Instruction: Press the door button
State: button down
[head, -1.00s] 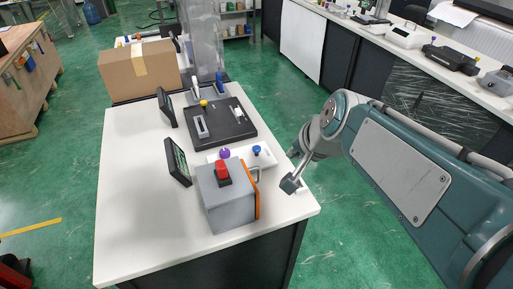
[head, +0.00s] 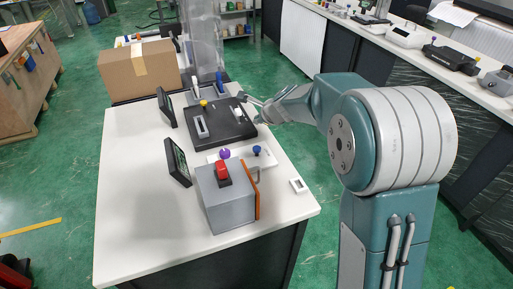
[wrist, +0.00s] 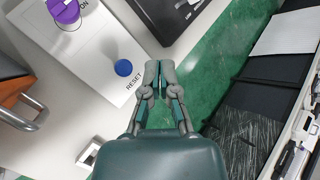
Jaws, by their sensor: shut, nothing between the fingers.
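A white panel (head: 240,160) on the white table carries a purple button (head: 225,153) and a blue button (head: 257,150). In the wrist view the purple button (wrist: 64,11) and the blue button (wrist: 123,68), marked RESET, lie left of my gripper (wrist: 159,66). A grey box (head: 228,207) with a red button (head: 222,171) on top and an orange door with a handle (head: 257,196) stands in front of the panel. No label tells me which one is the door button. My gripper's fingers are together and empty, near the table's right edge, touching no button.
A black tray-like fixture (head: 234,133) with a yellow knob (head: 203,102) lies behind the panel. Two small dark screens, one nearer (head: 178,162), stand at its left. A cardboard box (head: 140,71) is at the back. A small white switch (head: 298,185) sits at the right edge.

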aim_at(258, 148)
jog(key=shift+w+f, duration=0.15)
jog(key=shift+w, duration=0.1)
jog(key=shift+f, duration=4.45)
jog(key=shift+s+f, duration=0.1)
jog(key=shift+f, duration=0.2)
jog(key=shift+f, duration=0.6)
jog(key=shift+r, duration=1)
